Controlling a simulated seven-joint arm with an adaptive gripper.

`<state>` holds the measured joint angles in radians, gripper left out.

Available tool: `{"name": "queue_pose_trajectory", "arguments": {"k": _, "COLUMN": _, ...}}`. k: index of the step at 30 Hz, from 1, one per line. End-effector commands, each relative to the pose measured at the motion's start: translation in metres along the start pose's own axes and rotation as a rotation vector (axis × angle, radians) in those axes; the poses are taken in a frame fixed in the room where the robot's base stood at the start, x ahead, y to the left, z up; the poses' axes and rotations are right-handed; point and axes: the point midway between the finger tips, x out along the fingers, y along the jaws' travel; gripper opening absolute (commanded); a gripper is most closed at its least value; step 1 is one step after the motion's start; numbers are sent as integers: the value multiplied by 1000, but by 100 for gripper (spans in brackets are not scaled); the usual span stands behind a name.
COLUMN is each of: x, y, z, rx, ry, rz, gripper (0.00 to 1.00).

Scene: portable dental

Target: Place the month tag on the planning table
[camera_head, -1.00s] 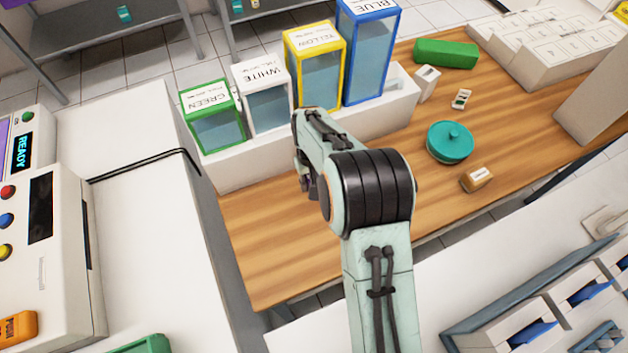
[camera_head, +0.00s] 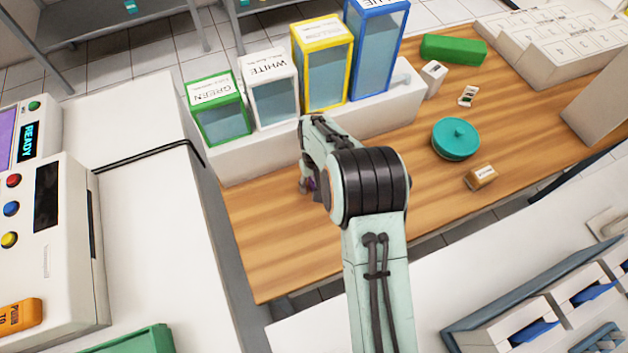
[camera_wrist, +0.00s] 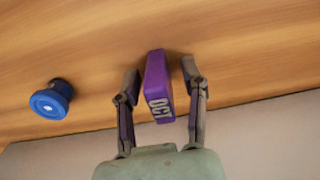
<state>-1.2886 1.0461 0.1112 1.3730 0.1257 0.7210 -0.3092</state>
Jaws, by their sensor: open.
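The month tag (camera_wrist: 157,88) is a purple block marked "OCT" in the wrist view. It stands between the two fingers of my gripper (camera_wrist: 160,80), with a visible gap at the right finger; the left finger is very near it. My gripper is open. The tag is at or just above the wooden table (camera_wrist: 230,45); I cannot tell whether it touches. In the head view my arm covers most of the gripper, and a bit of purple (camera_head: 311,184) shows below the wrist over the wooden table (camera_head: 270,240).
A blue round knob-like object (camera_wrist: 50,100) is left of the tag. Green (camera_head: 220,110), white (camera_head: 272,90), yellow (camera_head: 322,65) and blue (camera_head: 376,50) bins stand behind my arm. A teal lidded dish (camera_head: 455,140) and a small tan block (camera_head: 480,177) are to the right. The table's front left is clear.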

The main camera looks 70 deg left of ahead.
Motion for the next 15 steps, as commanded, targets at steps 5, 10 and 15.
{"name": "queue_pose_trajectory", "arguments": {"k": 5, "x": -19, "y": 0, "z": -1, "rx": 0, "ry": 4, "rz": 1, "gripper": 42}}
{"name": "queue_pose_trajectory", "arguments": {"k": 10, "x": -59, "y": 0, "z": -1, "rx": 0, "ry": 5, "rz": 2, "gripper": 42}}
{"name": "queue_pose_trajectory", "arguments": {"k": 15, "x": -95, "y": 0, "z": -1, "rx": 0, "ry": 4, "rz": 1, "gripper": 42}}
